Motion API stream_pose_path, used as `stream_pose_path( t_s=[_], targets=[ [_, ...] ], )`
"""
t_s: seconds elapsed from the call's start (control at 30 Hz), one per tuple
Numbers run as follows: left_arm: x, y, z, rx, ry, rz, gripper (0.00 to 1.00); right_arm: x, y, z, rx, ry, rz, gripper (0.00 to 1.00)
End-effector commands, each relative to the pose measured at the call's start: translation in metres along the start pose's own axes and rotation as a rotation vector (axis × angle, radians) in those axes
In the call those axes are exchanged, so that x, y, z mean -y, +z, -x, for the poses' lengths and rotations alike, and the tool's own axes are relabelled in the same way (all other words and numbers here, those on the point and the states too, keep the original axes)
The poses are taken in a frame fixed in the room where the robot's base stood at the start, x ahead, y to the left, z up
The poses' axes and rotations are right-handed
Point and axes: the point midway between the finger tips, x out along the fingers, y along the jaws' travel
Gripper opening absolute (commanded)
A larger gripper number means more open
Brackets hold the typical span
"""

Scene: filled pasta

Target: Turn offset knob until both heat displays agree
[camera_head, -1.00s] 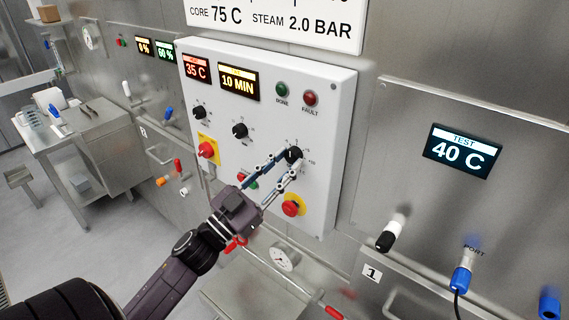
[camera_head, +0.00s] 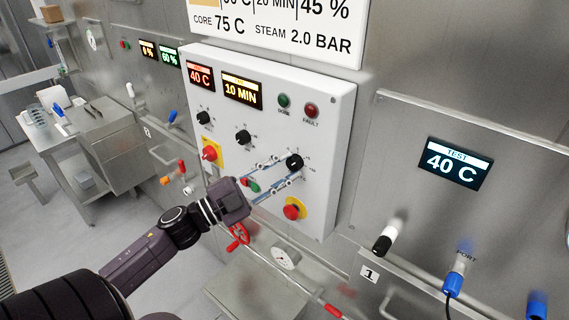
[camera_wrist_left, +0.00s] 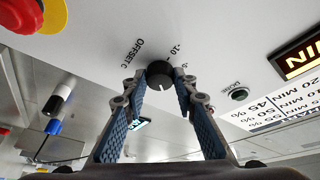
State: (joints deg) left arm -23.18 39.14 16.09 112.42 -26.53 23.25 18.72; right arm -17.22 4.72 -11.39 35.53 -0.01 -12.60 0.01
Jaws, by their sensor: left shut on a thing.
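The black offset knob (camera_head: 294,162) is on the white control panel's right side. In the left wrist view the knob (camera_wrist_left: 160,74) has a pale pointer line, with "OFFSET C" and "-10" printed near it. My left gripper (camera_head: 286,169) is shut on the knob, one finger on each side. The red heat display (camera_head: 200,75) at the panel's upper left reads 40 C. The blue-white TEST display (camera_head: 457,163) on the steel wall at right also reads 40 C. My right gripper is not in view.
A red emergency button (camera_head: 292,209) on a yellow plate sits just below the knob. Another red switch (camera_head: 209,153) is at the panel's left. A yellow 10 MIN display (camera_head: 242,90) and green and red lamps are above. A gauge (camera_head: 285,258) and red valve wheel (camera_head: 238,237) are below.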

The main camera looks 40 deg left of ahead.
Motion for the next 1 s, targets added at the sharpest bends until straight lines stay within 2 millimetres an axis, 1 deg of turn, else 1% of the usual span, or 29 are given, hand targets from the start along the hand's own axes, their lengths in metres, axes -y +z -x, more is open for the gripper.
stream_pose_path(
  t_s=[0.03, 0.1, 0.33, 0.9, 0.93, 1.0],
  targets=[
    [0.0021, -0.0009, -0.0003, 0.003, 0.014, -0.027, 0.02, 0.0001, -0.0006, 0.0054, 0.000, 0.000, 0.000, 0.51],
    [0.0021, -0.0008, -0.0002, 0.005, 0.028, -0.061, 0.02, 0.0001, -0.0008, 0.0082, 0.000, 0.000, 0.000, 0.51],
    [0.0019, -0.0005, 0.0000, 0.008, 0.059, -0.136, 0.02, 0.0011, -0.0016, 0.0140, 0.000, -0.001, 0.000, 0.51],
    [0.0012, 0.0001, 0.0002, 0.010, 0.069, -0.160, 0.02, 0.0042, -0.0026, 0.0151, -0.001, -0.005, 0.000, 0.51],
    [0.0012, 0.0001, 0.0002, 0.010, 0.069, -0.160, 0.29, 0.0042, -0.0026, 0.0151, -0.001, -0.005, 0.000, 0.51],
    [0.0012, 0.0001, 0.0001, 0.010, 0.069, -0.160, 0.37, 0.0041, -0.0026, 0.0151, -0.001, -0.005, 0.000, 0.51]
  ],
)
